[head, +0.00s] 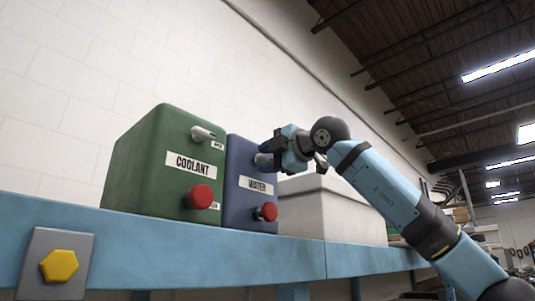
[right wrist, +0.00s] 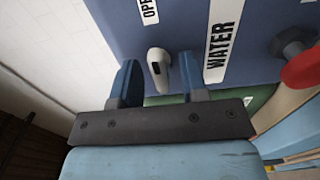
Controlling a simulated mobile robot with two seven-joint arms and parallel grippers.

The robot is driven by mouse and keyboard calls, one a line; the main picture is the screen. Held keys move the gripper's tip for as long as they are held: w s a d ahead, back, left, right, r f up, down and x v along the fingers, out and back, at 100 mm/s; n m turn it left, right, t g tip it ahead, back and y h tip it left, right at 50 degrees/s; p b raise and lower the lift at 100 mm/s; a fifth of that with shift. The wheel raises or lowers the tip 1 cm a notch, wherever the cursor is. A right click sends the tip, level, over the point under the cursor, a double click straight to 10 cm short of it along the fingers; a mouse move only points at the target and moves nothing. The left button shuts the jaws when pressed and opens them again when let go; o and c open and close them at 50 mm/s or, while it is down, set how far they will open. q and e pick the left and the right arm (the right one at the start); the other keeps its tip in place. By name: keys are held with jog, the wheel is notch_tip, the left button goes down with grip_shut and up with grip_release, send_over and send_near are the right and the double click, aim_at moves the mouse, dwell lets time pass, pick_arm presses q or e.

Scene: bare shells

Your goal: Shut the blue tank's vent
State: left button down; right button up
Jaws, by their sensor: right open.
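The blue tank (head: 236,170), labelled WATER, stands on the blue bench beside the green tank. Its vent (right wrist: 158,66) is a small pale lever on the front face, high up and close to a partly cut-off label (right wrist: 148,10) reading "OPE". My right gripper (head: 276,150) is at the upper front of the blue tank and partly hides it in the head view. In the right wrist view its two fingers are apart, one on each side of the vent lever, with gaps to it. My left gripper is not in view.
The green tank (head: 150,165), labelled COOLANT, stands left of the blue tank, with its own pale lever (head: 203,133) and red knob (head: 201,197). A red knob (head: 267,212) sits low on the blue tank. A pale bin (head: 330,215) stands right. A yellow hexagonal button (head: 59,265) is on the bench (head: 150,245) front.

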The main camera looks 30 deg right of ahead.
grip_shut()
